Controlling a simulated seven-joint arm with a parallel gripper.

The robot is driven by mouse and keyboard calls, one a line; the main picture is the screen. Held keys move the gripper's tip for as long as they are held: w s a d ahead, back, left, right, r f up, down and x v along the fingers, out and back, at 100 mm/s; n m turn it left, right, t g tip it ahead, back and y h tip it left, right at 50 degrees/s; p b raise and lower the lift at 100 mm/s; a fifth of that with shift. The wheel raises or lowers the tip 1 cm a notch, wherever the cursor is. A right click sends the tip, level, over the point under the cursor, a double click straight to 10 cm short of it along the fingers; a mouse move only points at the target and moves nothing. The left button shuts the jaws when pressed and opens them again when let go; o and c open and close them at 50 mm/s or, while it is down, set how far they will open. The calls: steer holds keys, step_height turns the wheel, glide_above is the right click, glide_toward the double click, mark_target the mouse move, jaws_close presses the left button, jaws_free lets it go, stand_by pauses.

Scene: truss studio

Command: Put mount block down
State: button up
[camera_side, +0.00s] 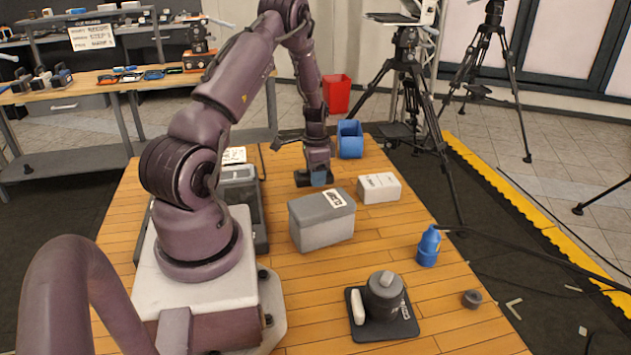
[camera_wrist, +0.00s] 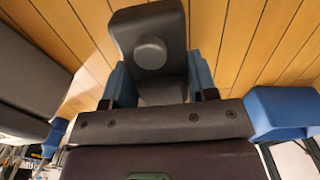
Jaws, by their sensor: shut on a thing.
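The mount block is a dark grey block with a round raised boss on its face. In the wrist view the mount block (camera_wrist: 150,72) sits between the two blue finger pads of my gripper (camera_wrist: 160,82). In the side view my gripper (camera_side: 318,178) points down low over the wooden table, behind the grey box. Only a dark part of the mount block (camera_side: 302,179) shows there, beside the blue pad. My gripper is shut on the block. I cannot tell whether the block's underside touches the table.
A grey lidded box (camera_side: 322,226) and a white box (camera_side: 378,188) stand close in front of my gripper. A blue bin (camera_side: 350,139) stands behind to the right. A blue bottle (camera_side: 428,247) and a dark scale-like device (camera_side: 384,318) are nearer the front. Bare planks lie between them.

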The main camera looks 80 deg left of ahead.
steer(key=shift+d+f, duration=0.1)
steer(key=shift+f, duration=1.15)
steer(key=shift+f, duration=0.1)
steer(key=o, duration=1.1)
steer(key=shift+c, duration=0.2)
